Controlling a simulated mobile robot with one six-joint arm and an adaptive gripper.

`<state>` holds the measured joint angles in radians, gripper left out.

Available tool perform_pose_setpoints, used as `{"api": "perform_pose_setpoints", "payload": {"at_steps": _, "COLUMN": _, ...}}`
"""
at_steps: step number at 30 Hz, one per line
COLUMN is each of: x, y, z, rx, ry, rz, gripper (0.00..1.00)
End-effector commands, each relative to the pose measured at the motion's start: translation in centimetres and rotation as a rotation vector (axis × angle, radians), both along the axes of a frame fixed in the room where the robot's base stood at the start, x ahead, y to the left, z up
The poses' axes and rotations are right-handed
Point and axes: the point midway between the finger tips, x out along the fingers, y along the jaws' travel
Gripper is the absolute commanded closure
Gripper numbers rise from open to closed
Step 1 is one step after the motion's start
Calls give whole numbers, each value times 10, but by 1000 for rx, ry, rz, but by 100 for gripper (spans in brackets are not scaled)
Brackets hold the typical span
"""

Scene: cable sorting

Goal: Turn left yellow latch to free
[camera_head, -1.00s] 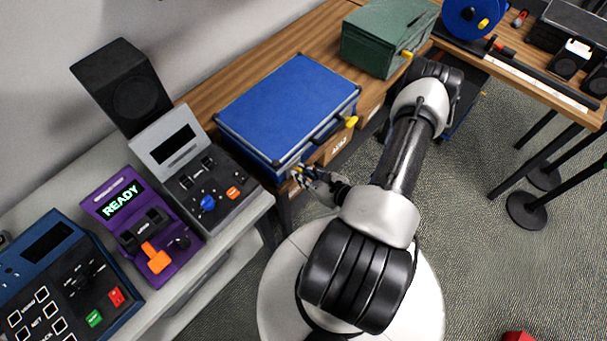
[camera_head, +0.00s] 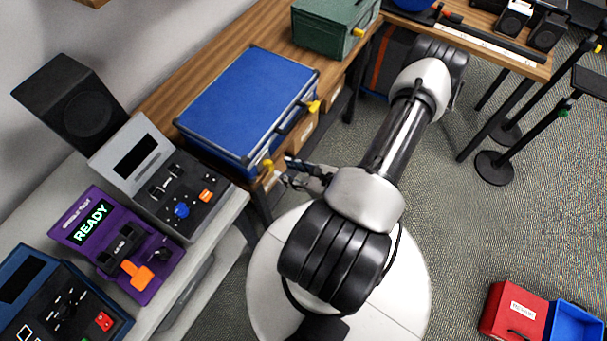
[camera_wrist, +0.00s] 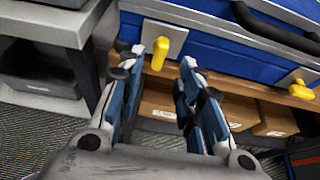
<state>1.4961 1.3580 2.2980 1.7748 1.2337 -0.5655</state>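The blue case (camera_head: 245,105) lies closed on the wooden bench. Its left yellow latch (camera_head: 267,166) is on the front face near the left corner, and its right yellow latch (camera_head: 313,106) is farther along. In the wrist view the left latch (camera_wrist: 160,53) hangs roughly upright on a pale plate, while the right latch (camera_wrist: 299,90) looks slanted. My gripper (camera_head: 287,172) is in front of the left latch. In the wrist view my gripper (camera_wrist: 160,62) is open, with the left latch showing between its fingertips; I see no contact.
A grey control panel (camera_head: 192,189) and a purple READY box (camera_head: 124,243) stand on the grey bench at left. A green case (camera_head: 331,30) stands farther back. A red box (camera_head: 513,311) is on the floor at right.

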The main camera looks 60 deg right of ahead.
Motion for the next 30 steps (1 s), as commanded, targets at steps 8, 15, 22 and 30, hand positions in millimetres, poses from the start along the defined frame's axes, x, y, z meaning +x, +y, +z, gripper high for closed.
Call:
{"api": "perform_pose_setpoints", "payload": {"at_steps": 8, "x": -41, "y": -5, "z": 17, "rx": -2, "ry": 0, "rz": -4, "gripper": 67}}
{"api": "perform_pose_setpoints", "payload": {"at_steps": 15, "x": -53, "y": -3, "z": 22, "rx": 0, "ry": 0, "rz": 1, "gripper": 67}}
{"api": "perform_pose_setpoints", "payload": {"at_steps": 22, "x": -53, "y": -3, "z": 22, "rx": 0, "ry": 0, "rz": 1, "gripper": 67}}
{"api": "perform_pose_setpoints", "payload": {"at_steps": 30, "x": -53, "y": -3, "z": 22, "rx": 0, "ry": 0, "rz": 1, "gripper": 67}}
